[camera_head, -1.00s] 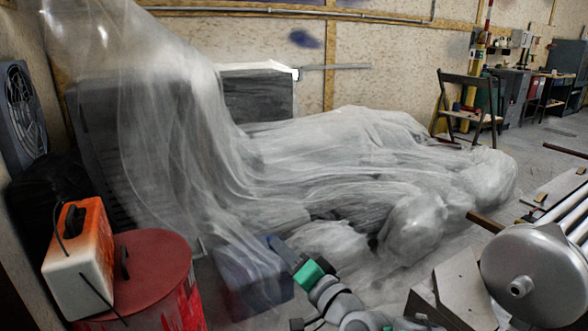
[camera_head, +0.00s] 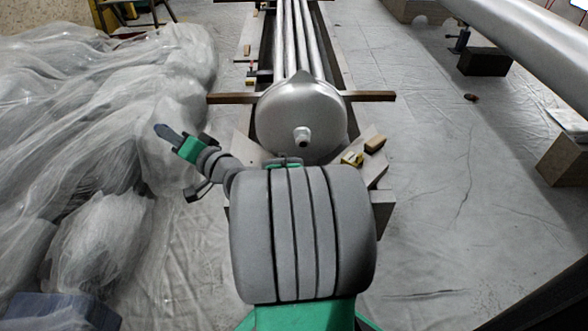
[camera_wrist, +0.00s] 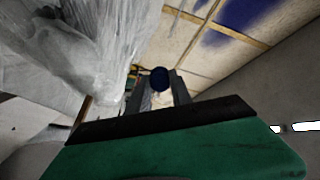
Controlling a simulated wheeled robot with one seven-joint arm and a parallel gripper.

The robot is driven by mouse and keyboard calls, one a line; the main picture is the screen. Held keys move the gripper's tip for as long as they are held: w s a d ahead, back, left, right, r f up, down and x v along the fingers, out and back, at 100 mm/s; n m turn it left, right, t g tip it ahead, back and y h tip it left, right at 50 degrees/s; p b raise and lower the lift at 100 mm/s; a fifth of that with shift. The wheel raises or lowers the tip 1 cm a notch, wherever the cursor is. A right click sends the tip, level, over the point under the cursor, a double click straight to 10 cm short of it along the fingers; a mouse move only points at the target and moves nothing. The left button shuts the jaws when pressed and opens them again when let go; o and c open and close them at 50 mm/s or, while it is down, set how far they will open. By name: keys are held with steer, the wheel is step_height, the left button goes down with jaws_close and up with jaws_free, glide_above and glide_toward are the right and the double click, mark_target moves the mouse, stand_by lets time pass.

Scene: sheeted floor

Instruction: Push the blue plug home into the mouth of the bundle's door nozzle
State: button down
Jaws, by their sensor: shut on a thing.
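The bundle's round grey door (camera_head: 300,112) faces me at the near end of the long silver tubes. Its short pale door nozzle (camera_head: 302,134) sticks out just below the middle; I cannot make out its bore. My gripper (camera_head: 170,137) is left of the door, clearly apart from it, pointing up and left towards the plastic sheeting. It is shut on the blue plug (camera_head: 160,130). In the wrist view the plug's round dark blue end (camera_wrist: 160,77) shows between the two fingers of my gripper (camera_wrist: 161,91). The nozzle is not in the wrist view.
The tubes rest over a dark cross beam (camera_head: 368,96) and wooden boards. A yellow object (camera_head: 352,158) and a small wooden block (camera_head: 375,144) lie right of the door. Heaped clear sheeting (camera_head: 90,110) fills the left. The sheeted floor at right is largely clear.

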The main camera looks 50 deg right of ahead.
steer(key=s+d+f+m+g+h+b, duration=0.1)
steer(key=s+d+f+m+h, duration=0.2)
steer(key=d+f, duration=0.55)
steer(key=s+d+f+m+g+h+b, duration=0.1)
steer(key=d+f+m+h+b, duration=0.15)
steer(key=d+f+h, duration=0.65)
steer(key=s+d+f+m+g+h, duration=0.1)
steer(key=s+d+f+m+g, duration=0.1)
steer(key=s+d+f, duration=0.2)
steer(key=s+d+f+m+g+h, duration=0.1)
steer(key=s+d+f, duration=0.4)
steer(key=d, duration=0.5)
steer(key=shift+s+m+g+h+b, duration=0.35)
steer(key=shift+s+m+g, duration=0.25)
steer(key=shift+s+m, duration=0.5)
steer(key=shift+s+a, duration=0.15)
steer(key=shift+p+x, duration=1.85)
steer(key=shift+x, duration=1.05)
